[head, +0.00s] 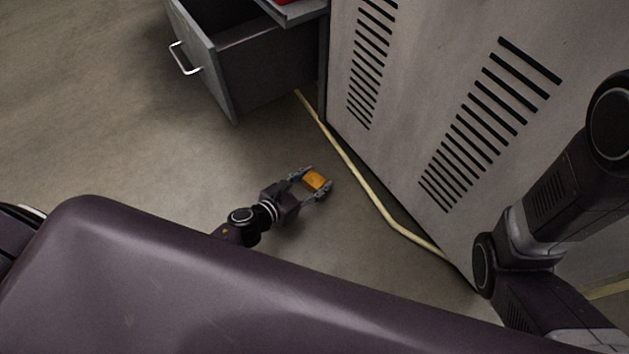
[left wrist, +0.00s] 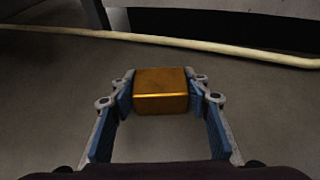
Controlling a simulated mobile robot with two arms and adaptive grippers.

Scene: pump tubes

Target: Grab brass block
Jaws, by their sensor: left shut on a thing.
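The brass block (head: 316,180) is a small golden-orange box, low near the floor in the middle of the head view. My left gripper (head: 313,184) has its fingers on two opposite sides of it. In the left wrist view the block (left wrist: 161,91) sits between the tips of the blue-padded fingers (left wrist: 160,95), shut on it. I cannot tell whether the block touches the floor. The right gripper is out of view; only part of my right arm shows at the right of the head view.
A grey cabinet (head: 400,135) with dark vent slots stands at the right. A pale tube (head: 360,180) runs along the floor at its base, just beyond the block. An open drawer (head: 262,55) with a metal handle juts out at the top. The floor at left is clear.

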